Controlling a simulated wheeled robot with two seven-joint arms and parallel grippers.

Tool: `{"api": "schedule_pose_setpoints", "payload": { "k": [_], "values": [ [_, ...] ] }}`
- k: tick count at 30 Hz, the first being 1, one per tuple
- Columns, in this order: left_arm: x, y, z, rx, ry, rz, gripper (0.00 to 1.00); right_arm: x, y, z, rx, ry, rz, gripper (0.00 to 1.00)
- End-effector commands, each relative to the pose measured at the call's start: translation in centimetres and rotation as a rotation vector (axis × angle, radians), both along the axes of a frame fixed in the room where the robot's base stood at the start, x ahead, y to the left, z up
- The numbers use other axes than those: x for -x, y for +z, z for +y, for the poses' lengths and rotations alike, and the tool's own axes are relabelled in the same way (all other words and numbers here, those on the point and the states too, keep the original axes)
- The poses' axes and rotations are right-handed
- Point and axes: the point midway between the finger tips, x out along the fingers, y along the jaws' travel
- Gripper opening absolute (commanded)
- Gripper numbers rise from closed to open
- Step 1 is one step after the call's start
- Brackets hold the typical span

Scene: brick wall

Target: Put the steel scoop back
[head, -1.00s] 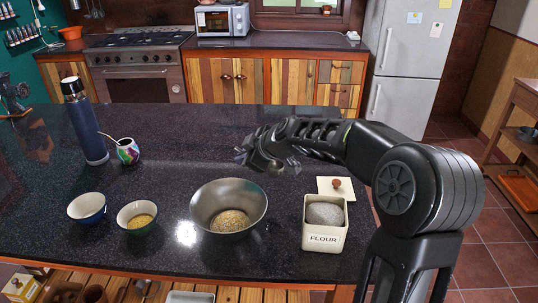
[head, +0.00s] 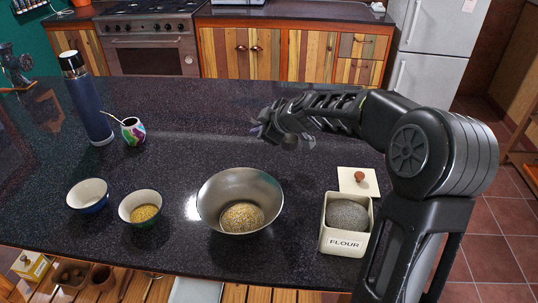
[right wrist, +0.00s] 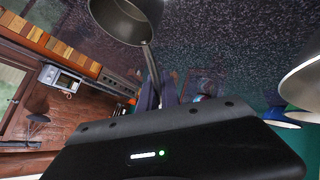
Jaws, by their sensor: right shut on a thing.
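The steel scoop (right wrist: 127,17) shows at the top of the right wrist view, its thin handle (right wrist: 150,65) running down between the fingers. My right gripper (right wrist: 157,95) is shut on that handle. In the head view, my right gripper (head: 262,130) hangs over the counter, behind the steel bowl (head: 212,190) and left of the flour canister. The arm and hand hide most of the scoop there. The bowl holds yellowish grain. The flour canister (head: 344,243) stands open with a grey rounded mound inside. Its lid (head: 352,182) lies just behind it. My left gripper is not in view.
A white-and-blue bowl (head: 88,195) and a bowl of yellow grain (head: 141,207) stand at the front left. A blue flask (head: 87,105) and a colourful mate cup (head: 133,131) stand behind them. The dark counter (head: 215,128) is clear across its middle and back.

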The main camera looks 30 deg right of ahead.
Motion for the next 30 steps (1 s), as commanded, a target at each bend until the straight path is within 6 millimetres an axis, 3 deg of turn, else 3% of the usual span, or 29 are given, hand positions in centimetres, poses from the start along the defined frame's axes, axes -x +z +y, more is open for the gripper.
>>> {"api": "schedule_pose_setpoints", "payload": {
  "k": [1,5,15,24,30],
  "values": [
    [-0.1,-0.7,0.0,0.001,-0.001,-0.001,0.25,0.0,-1.5,-0.1,-0.002,-0.002,0.002,0.0],
    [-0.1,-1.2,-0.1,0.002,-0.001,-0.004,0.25,0.0,-3.2,-0.1,-0.001,-0.002,0.001,0.0],
    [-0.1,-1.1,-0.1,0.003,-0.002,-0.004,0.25,0.0,-3.3,0.0,0.0,0.001,-0.002,0.0],
    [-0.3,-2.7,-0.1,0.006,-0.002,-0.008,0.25,0.0,-7.0,-0.1,0.0,-0.001,0.001,0.0],
    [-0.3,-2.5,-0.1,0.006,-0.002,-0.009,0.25,0.0,-7.0,0.0,0.001,0.0,-0.001,0.0]
  ]
}}
